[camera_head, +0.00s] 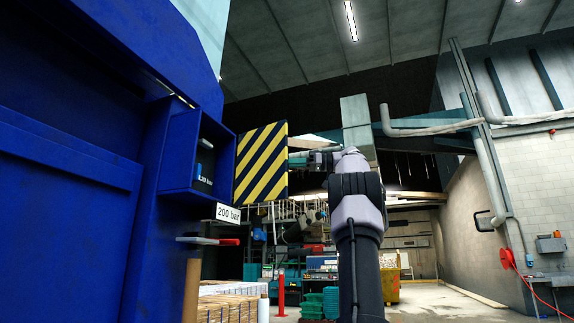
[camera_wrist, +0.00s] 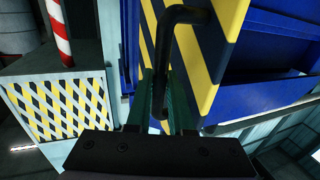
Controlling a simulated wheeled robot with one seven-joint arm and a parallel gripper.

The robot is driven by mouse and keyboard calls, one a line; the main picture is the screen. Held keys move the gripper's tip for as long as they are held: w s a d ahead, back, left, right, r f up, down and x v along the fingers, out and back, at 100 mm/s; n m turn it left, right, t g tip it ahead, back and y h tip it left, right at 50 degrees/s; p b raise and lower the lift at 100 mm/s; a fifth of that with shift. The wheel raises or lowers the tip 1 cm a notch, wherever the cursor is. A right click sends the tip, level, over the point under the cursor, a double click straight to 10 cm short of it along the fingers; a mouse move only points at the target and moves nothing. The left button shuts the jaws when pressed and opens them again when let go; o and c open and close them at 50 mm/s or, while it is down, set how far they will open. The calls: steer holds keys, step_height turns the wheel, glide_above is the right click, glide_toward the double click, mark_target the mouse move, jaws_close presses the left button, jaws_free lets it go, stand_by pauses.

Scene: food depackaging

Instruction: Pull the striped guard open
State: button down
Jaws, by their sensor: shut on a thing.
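The striped guard (camera_head: 261,162), a yellow and black panel, stands swung out from the right edge of a blue box (camera_head: 178,160) on the blue machine. The inside of the box shows, with a small labelled part (camera_head: 203,174) in it. In the wrist view the guard (camera_wrist: 212,50) fills the upper middle, with a black bent handle (camera_wrist: 163,50) on it. My gripper (camera_wrist: 163,100) is shut on the handle, one green finger on each side of its lower end. In the head view the guard hides my fingertips; my arm reaches to its right edge.
A "200 bar" label (camera_head: 228,212) and a red-ended lever (camera_head: 228,242) sit below the box. Boxes on a pallet (camera_head: 230,300), a red post (camera_head: 281,295) and teal crates (camera_head: 312,305) stand beyond. Open floor lies at the right.

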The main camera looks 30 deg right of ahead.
steer(key=shift+w+d, duration=0.15)
stand_by(0.3)
steer(key=c, duration=0.8)
jaws_free()
steer(key=v, duration=1)
steer(key=shift+s+d, duration=0.25)
steer(key=shift+d, duration=0.1)
